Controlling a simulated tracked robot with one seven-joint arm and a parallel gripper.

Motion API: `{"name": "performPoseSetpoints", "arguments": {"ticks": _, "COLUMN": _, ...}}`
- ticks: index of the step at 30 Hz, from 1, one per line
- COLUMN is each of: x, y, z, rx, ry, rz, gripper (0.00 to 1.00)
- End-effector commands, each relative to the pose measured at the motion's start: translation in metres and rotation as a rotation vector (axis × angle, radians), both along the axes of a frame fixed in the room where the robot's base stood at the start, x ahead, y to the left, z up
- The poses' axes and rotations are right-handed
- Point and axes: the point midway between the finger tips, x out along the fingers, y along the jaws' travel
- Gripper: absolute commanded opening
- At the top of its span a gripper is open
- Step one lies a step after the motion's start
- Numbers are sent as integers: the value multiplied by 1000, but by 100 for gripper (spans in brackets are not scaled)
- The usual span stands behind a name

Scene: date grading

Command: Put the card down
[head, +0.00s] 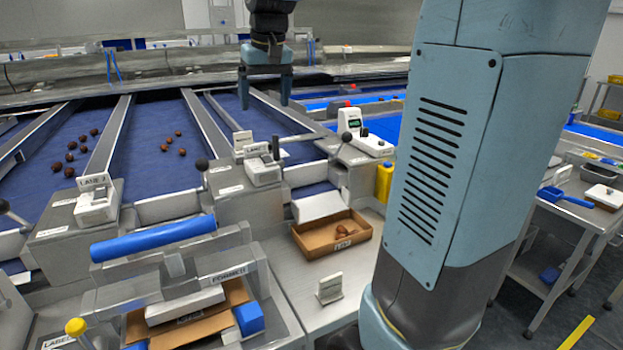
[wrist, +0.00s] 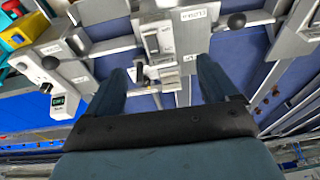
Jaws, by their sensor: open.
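My gripper (head: 265,104) is open and empty, pointing down above the blue lanes in the head view. In the wrist view its two fingers (wrist: 162,82) are wide apart, with a label unit between and beyond them. A small white card (head: 242,141) stands upright behind the label unit (head: 262,165), below my gripper in the head view. I cannot tell whether it is fixed there. Another small white card (head: 330,287) stands upright in a holder on the steel bench. Neither card touches my gripper.
A blue roller (head: 153,239) and a forming station stand at left. Dates lie on the blue lanes (head: 150,128). A white scale (head: 365,140) and yellow bottle (head: 384,182) stand right of the lanes.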

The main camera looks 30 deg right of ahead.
Motion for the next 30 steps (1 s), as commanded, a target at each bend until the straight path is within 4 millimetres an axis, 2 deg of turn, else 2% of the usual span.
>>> {"name": "performPoseSetpoints", "arguments": {"ticks": 1, "x": -16, "y": 0, "z": 0, "rx": 1, "ry": -14, "rz": 0, "gripper": 87}}
{"name": "performPoseSetpoints", "arguments": {"ticks": 3, "x": -34, "y": 0, "z": -2, "rx": 1, "ry": -34, "rz": 0, "gripper": 87}}
{"name": "performPoseSetpoints", "arguments": {"ticks": 11, "x": -100, "y": 2, "z": -17, "rx": -4, "ry": -103, "rz": 1, "gripper": 87}}
{"name": "performPoseSetpoints", "arguments": {"ticks": 21, "x": -181, "y": 5, "z": -55, "rx": -17, "ry": -195, "rz": 2, "gripper": 87}}
{"name": "performPoseSetpoints", "arguments": {"ticks": 27, "x": -217, "y": 6, "z": -81, "rx": -27, "ry": -238, "rz": 1, "gripper": 87}}
{"name": "performPoseSetpoints", "arguments": {"ticks": 30, "x": -227, "y": 7, "z": -89, "rx": -29, "ry": -251, "rz": 1, "gripper": 87}}
